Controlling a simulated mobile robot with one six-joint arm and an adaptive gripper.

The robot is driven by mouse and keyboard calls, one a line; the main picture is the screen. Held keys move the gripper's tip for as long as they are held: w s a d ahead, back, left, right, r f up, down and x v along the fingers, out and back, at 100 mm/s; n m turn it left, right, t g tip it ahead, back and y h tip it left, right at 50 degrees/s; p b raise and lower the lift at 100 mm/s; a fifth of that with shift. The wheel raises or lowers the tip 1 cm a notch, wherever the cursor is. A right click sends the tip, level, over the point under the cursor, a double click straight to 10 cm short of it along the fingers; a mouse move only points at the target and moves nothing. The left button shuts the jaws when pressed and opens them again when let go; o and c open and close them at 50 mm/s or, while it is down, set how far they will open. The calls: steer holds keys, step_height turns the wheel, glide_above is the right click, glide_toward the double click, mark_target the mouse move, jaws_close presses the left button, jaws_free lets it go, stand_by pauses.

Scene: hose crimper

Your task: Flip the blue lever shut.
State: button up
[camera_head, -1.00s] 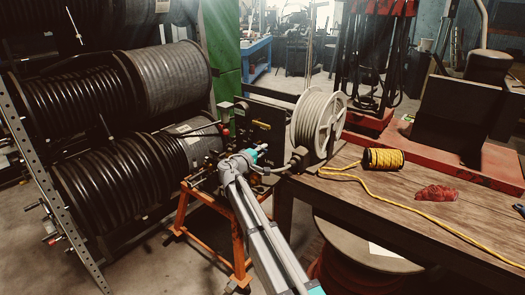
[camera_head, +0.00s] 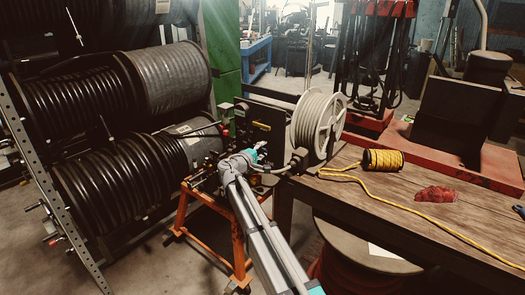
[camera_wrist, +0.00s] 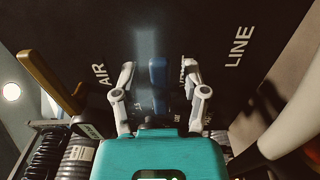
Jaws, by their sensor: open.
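The blue lever (camera_wrist: 158,76) stands out from a dark panel (camera_wrist: 215,30) lettered "AIR" and "LINE" in the wrist view. My gripper (camera_wrist: 157,71) is open, with one pale finger on each side of the lever. I cannot tell whether either finger touches it. In the head view my gripper (camera_head: 262,150) is at the machine on the orange stand, and the lever cannot be made out there.
A yellow-orange lever (camera_wrist: 46,80) juts out left of my gripper. A white hose reel (camera_head: 319,124) stands just right of the machine. The wooden table (camera_head: 455,222) holds a yellow rope spool (camera_head: 384,160) and a red cloth (camera_head: 434,194). Large black hose reels (camera_head: 95,190) stand on the left.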

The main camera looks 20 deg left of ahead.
steer(key=v, duration=1.2)
steer(key=shift+d, duration=0.1)
stand_by(0.5)
steer(key=s+d+f+m+g+p, duration=0.1)
steer(key=d+f+m+g, duration=0.1)
steer(key=d, duration=0.8)
steer(key=s+d+f+m+g+p, duration=0.1)
steer(key=d+f+m+g, duration=0.1)
steer(key=d, duration=0.7)
steer(key=s+d+f+m+g+p, duration=0.1)
steer(key=d+f+m+g, duration=0.2)
steer(key=d, duration=0.7)
steer(key=shift+s+d+f+g+h, duration=0.15)
steer(key=shift+g+h, duration=0.05)
steer(key=shift+g, duration=0.5)
steer(key=shift+s+d+f+g+h, duration=0.1)
steer(key=shift+d+f+g+h, duration=0.1)
steer(key=shift+g, duration=0.5)
steer(key=s+d+f+m+g+y+p, duration=0.3)
steer(key=s+d+m+g+y, duration=0.3)
steer(key=s+d, duration=1)
steer(key=s+y+p, duration=0.1)
steer(key=s, duration=0.1)
steer(key=shift+s+m+g+y+p, duration=0.25)
steer(key=shift+m+g+y+p, duration=0.05)
steer(key=shift+g+y+p, duration=0.1)
steer(key=shift+d, duration=0.1)
